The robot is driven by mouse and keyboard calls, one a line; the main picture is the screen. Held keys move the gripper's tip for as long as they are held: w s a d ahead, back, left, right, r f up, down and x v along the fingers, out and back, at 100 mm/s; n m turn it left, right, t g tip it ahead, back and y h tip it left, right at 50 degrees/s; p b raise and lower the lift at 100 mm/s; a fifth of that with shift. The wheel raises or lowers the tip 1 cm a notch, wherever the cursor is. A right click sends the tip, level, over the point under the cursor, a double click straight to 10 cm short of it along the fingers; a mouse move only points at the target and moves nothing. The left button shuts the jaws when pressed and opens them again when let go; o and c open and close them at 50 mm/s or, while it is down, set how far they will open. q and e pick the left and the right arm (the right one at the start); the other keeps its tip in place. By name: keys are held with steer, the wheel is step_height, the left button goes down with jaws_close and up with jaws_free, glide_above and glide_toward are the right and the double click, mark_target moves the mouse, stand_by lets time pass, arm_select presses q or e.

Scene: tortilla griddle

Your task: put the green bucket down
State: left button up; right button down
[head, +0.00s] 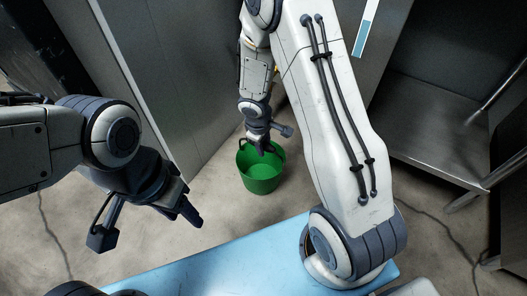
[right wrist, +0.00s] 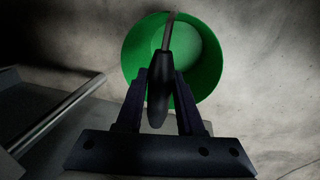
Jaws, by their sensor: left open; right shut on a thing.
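The green bucket (head: 262,176) is low by the concrete floor in the middle of the head view, upright and with its open top facing up. I cannot tell whether its base touches the floor. My right gripper (head: 264,148) is above it, shut on its handle. In the right wrist view the dark handle grip (right wrist: 159,92) is between the two fingers of the right gripper (right wrist: 160,90), with the bucket (right wrist: 207,50) beyond. The bucket looks empty inside. My left gripper (head: 194,205) is open and empty at the left, apart from the bucket.
A grey metal cabinet or wall panel (head: 160,70) stands behind the bucket at the left. A steel shelf unit (head: 440,130) is at the right. Bare concrete floor (head: 215,205) lies around the bucket. A light blue surface (head: 225,265) is at the front.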

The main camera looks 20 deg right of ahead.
arm_select(q)
steer(key=shift+f, duration=0.35)
arm_select(e)
steer(key=shift+f, duration=0.4)
steer(key=shift+f, duration=0.2)
steer(key=c, duration=0.5)
jaws_free()
arm_select(q)
steer(key=shift+f, duration=0.15)
arm_select(e)
steer(key=shift+r, duration=0.1)
